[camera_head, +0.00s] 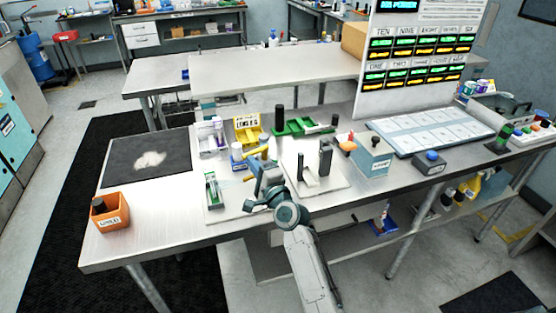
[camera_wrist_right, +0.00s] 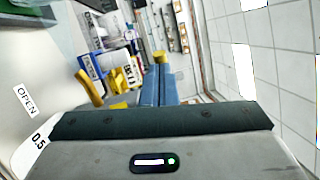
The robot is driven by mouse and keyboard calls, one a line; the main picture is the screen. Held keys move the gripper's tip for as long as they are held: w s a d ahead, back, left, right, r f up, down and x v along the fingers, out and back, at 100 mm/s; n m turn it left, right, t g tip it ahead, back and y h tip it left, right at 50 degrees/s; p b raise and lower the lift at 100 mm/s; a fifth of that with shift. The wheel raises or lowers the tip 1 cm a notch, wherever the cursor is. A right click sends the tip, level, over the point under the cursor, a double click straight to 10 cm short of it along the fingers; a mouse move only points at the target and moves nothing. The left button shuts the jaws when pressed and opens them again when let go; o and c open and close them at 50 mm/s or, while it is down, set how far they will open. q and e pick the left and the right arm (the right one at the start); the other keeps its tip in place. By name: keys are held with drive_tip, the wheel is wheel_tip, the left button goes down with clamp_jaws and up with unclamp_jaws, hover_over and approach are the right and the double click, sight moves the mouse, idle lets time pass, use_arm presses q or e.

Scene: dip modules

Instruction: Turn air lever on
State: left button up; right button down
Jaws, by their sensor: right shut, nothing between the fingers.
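My right gripper (camera_head: 263,168) reaches over the front middle of the workbench in the head view. In the right wrist view its two blue-grey fingers (camera_wrist_right: 157,82) are together with nothing between them. A yellow lever-like part (camera_head: 256,151) shows close by the gripper in the head view; I cannot tell for sure that it is the air lever. In the right wrist view a yellow bar (camera_wrist_right: 90,88) lies left of the fingers, apart from them. An OPEN label (camera_wrist_right: 26,101) is at the far left there. The gripper partly hides what is behind it. My left gripper is not in view.
A yellow bin (camera_head: 247,127), a green tray (camera_head: 297,128) and a white plate with dark uprights (camera_head: 333,181) crowd the gripper. A blue-grey box (camera_head: 373,161) stands to the right.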

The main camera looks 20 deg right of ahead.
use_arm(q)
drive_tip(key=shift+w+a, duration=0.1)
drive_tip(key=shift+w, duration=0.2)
use_arm(e)
drive_tip(key=shift+w+a, duration=0.5)
drive_tip(key=shift+a, duration=0.05)
drive_tip(key=shift+r, duration=0.2)
